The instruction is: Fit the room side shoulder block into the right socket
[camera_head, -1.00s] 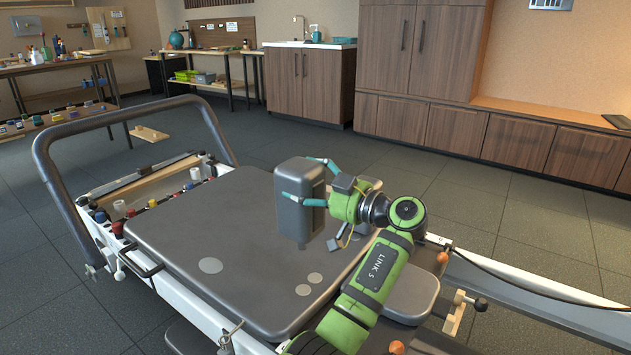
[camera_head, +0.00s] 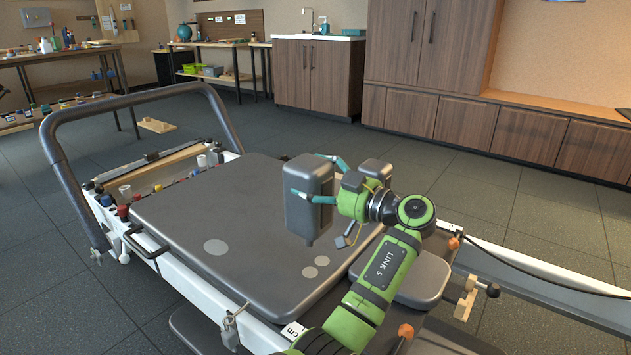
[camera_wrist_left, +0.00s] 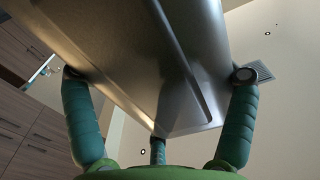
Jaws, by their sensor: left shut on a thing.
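A dark grey shoulder block (camera_head: 308,205) hangs about upright in my left gripper (camera_head: 314,180), above the grey padded carriage (camera_head: 190,215). A short peg-like end shows under it, clear of the pad. The teal fingers are closed around its upper part; in the left wrist view the block (camera_wrist_left: 150,60) fills the space between the fingers. A second grey block (camera_head: 376,169) shows behind the gripper, partly hidden. Pale round spots lie on the pad, one at left (camera_head: 215,247) and two below the held block (camera_head: 310,272); I cannot tell whether these are sockets. My right gripper is out of view.
A dark tubular frame (camera_head: 52,150) rises at the carriage's far left end. A grey pad (camera_head: 420,283) lies right of the carriage beside my arm. A wooden knob fitting (camera_head: 468,297) sticks out at the right rail. Dark floor surrounds the machine.

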